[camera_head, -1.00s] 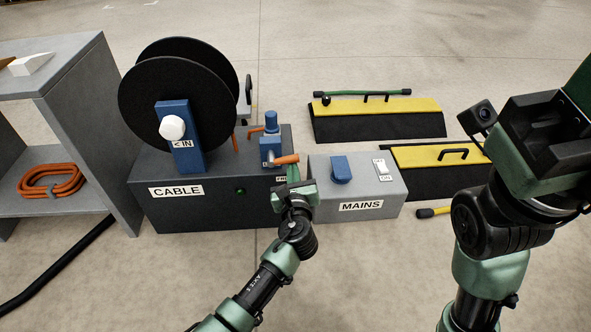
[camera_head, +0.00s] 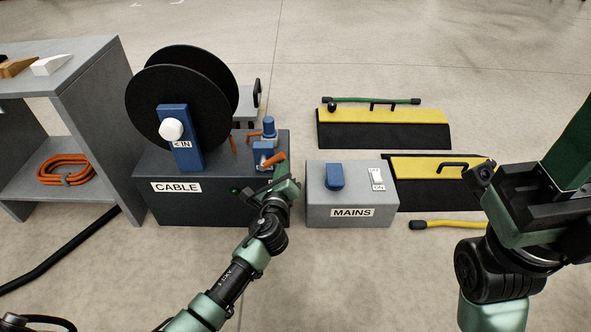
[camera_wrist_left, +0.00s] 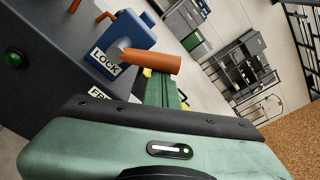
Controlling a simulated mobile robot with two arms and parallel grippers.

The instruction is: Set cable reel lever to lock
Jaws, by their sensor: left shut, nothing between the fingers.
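The cable reel lever (camera_head: 273,160) has an orange handle on a blue block (camera_head: 264,150), on top of the dark CABLE box (camera_head: 220,207). My left gripper (camera_head: 292,183) is shut and empty just below and right of the handle. In the wrist view its green fingers lie right behind the handle; contact is unclear. My right gripper (camera_head: 520,200) is at the right edge, its fingertips unclear.
The black reel (camera_head: 190,90) stands on the left of the CABLE box. The grey MAINS box (camera_head: 350,208) with a blue knob and switch is close to the right of my left gripper. Yellow-black ramps (camera_head: 383,120) lie behind. A grey shelf (camera_head: 95,130) stands left.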

